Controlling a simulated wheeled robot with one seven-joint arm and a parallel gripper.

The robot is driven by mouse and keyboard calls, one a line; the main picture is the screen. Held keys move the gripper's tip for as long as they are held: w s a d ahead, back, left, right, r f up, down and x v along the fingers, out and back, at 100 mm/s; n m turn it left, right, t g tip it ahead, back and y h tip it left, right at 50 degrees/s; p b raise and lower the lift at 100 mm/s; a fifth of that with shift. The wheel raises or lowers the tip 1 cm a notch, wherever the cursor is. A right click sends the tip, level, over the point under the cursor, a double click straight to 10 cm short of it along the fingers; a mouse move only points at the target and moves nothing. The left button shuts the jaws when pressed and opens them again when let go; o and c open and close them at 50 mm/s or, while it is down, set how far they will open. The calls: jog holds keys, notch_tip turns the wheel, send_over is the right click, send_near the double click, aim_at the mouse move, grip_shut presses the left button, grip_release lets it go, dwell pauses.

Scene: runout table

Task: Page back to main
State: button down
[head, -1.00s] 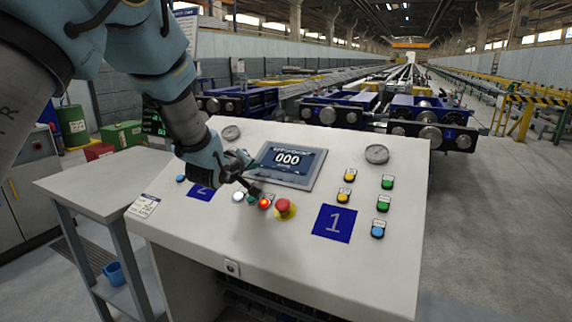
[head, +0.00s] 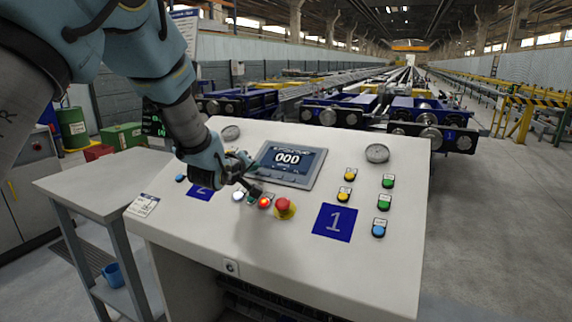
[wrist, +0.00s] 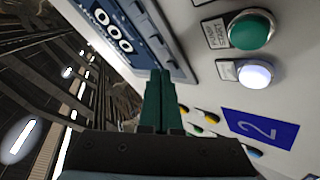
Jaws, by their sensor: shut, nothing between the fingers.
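The display unit (head: 286,162) is set in the sloping console, its dark screen lit with "000" and small text I cannot read. In the wrist view the display (wrist: 112,35) appears tilted at upper left, with a row of small keys (wrist: 158,38) along its lower edge. Their markings are not legible. My gripper (head: 259,191) is shut and empty, just below the display's lower left corner, above the panel. In the wrist view its dark green fingertips (wrist: 160,73) point toward the keys' edge. I cannot tell whether they touch anything. My gripper hides part of the display's lower left corner.
Near my fingertips are a lit white button (head: 238,196), a lit red button (head: 265,202) and a red mushroom button (head: 284,206) on yellow. A green button (wrist: 252,30) shows in the wrist view. Yellow, green and blue buttons stand to the right, around the blue "1" plate (head: 335,221).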

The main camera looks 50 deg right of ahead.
jog(key=shift+d+f+b, duration=0.1)
jog(key=shift+f+b, duration=0.2)
jog(key=shift+f, duration=0.05)
jog(key=shift+r, duration=0.15)
dwell(0.3)
jog(key=shift+a+r+p, duration=0.3)
jog(key=shift+a+r, duration=0.05)
jog(key=shift+r, duration=0.35)
notch_tip(320, 180, up, 5)
jog(key=a+p, duration=0.2)
jog(key=shift+s+a+r, duration=0.2)
jog(key=shift+s+a, duration=0.05)
jog(key=shift+s, duration=0.15)
jog(key=shift+w, duration=0.1)
dwell(0.5)
